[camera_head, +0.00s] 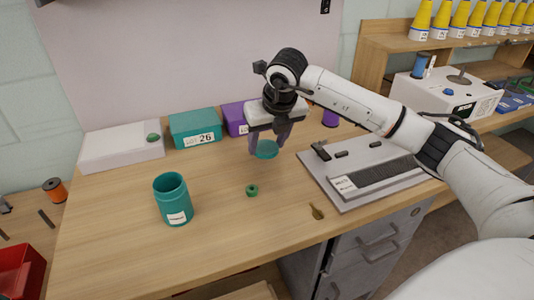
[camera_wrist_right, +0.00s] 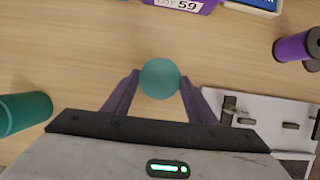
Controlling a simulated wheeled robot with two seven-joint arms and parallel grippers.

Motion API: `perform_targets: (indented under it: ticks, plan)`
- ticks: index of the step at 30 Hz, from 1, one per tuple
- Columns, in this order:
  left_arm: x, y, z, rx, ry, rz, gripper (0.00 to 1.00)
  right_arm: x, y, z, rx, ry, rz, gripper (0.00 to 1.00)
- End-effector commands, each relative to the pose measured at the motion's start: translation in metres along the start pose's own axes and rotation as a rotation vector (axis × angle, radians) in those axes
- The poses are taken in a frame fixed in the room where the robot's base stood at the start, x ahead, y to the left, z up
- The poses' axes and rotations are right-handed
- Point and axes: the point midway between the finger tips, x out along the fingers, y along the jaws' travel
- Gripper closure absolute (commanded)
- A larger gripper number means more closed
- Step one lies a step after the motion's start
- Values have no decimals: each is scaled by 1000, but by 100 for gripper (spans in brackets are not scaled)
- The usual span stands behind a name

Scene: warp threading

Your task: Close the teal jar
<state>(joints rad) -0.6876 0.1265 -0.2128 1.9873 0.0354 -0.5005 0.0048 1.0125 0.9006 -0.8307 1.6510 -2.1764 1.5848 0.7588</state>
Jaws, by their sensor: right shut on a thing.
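The teal jar (camera_head: 173,203) stands upright and open on the left part of the table, with a white label on its front. It also shows at the left edge of the right wrist view (camera_wrist_right: 22,113). My right gripper (camera_head: 267,146) is shut on the round teal lid (camera_head: 266,149), to the right of the jar and held apart from it. In the right wrist view the lid (camera_wrist_right: 159,79) sits between the two purple fingertips. My left gripper is not in view.
A green ring (camera_head: 252,190) and a small brass tool (camera_head: 316,211) lie on the table. A grey tray-like board (camera_head: 345,202) lies at right. A white box (camera_head: 122,150), a teal box (camera_head: 194,129) and a purple box (camera_head: 234,119) stand at the back.

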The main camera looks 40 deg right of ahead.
Motion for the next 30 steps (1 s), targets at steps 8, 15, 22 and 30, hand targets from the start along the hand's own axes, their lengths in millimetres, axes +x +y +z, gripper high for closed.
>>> perform_targets:
  ticks: [8,15,22,30]
  plan:
    - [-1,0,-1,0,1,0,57,-46,0,20,-1,-2,1,69]
    - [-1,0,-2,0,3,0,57,-54,0,22,-1,1,0,69]
    - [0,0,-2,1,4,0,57,-53,0,22,-1,1,1,69]
    - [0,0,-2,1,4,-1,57,-49,15,1,-253,3,104,69]
